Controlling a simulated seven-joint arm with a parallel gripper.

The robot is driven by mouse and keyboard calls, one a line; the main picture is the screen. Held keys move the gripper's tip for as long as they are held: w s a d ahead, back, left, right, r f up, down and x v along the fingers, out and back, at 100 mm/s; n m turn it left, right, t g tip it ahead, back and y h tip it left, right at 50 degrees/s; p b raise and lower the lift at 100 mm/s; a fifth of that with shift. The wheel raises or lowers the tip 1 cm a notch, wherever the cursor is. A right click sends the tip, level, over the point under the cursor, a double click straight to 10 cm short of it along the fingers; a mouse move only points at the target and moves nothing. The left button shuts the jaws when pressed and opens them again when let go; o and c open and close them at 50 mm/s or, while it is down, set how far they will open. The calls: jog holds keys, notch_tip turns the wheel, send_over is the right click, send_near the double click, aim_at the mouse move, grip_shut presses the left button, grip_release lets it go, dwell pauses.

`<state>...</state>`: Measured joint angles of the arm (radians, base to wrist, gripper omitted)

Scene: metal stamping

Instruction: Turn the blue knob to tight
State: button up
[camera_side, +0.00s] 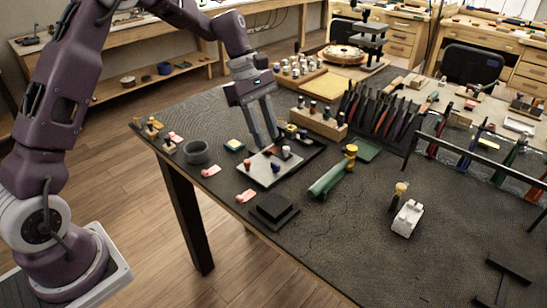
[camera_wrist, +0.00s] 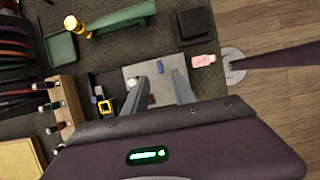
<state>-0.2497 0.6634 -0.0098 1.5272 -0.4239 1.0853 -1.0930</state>
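The small blue knob (camera_side: 275,167) stands on a light grey plate (camera_side: 259,178) near the left part of the dark table. It also shows in the wrist view (camera_wrist: 160,66), just beyond the fingertips. A white-topped knob (camera_side: 286,152) and an orange-brown one (camera_side: 268,153) are on the same plate. My gripper (camera_side: 265,142) is open, its two fingers apart and pointing down over the back part of the plate. The wrist view shows my gripper (camera_wrist: 160,82) with a finger on either side of the line to the blue knob. The fingers do not touch the blue knob.
Pink pieces (camera_side: 211,171) and a grey bowl (camera_side: 198,153) lie left of the plate. A wooden block with bottles (camera_side: 319,121) stands behind.

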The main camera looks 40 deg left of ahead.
aim_at(275, 163)
jog(key=x, duration=0.7)
jog(key=shift+f, duration=0.1)
grip_shut()
